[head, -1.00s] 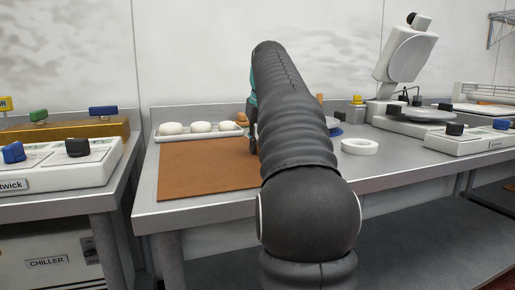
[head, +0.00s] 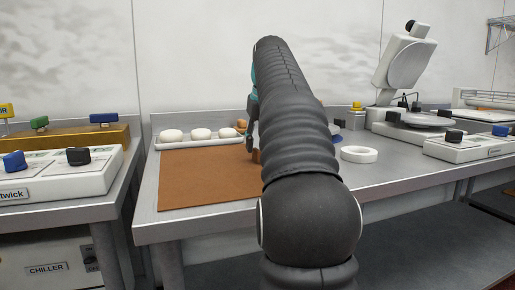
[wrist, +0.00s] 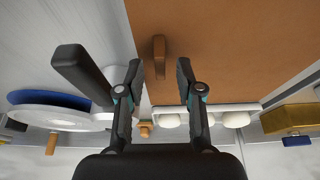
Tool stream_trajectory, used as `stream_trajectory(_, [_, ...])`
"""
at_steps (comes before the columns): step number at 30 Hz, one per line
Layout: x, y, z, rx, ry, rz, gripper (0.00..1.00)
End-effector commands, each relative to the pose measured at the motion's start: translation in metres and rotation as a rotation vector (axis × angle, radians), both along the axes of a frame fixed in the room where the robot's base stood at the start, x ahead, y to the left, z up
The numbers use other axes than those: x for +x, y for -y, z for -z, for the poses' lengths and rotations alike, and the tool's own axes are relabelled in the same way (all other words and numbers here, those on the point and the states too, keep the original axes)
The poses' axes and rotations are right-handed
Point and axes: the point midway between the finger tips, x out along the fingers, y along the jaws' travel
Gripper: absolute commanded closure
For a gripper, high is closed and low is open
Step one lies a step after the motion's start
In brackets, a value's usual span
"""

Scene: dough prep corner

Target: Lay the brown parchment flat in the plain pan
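A flat brown sheet (head: 205,180), which looks like the parchment, lies on the steel table in the head view. It also fills the upper right of the wrist view (wrist: 240,60). A small upright brown tab (wrist: 159,57) stands at the sheet's edge in the wrist view. My gripper (wrist: 161,72) is open, with its fingers apart on either side of the tab's line and nothing visibly held. In the head view my arm hides most of my gripper and the sheet's right side. I cannot pick out a plain pan for certain.
A white tray (head: 187,146) with white dough balls sits behind the sheet. A white ring (head: 359,154) lies to the right of my arm. A scale-like machine (head: 404,65) and a white control panel (head: 470,145) stand farther right. The front right of the table is clear.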

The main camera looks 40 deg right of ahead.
Motion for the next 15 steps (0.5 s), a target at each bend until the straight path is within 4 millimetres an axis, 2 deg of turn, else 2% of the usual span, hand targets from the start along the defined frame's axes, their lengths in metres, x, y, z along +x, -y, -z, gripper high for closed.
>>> stream_trajectory(1, [-0.003,-0.001,-0.015,-0.002,0.003,0.0,0.64])
stream_trajectory(9, [-0.021,-0.005,-0.064,-0.001,0.002,0.001,0.64])
stream_trajectory(15, [-0.027,-0.007,-0.08,0.0,0.0,0.0,0.64])
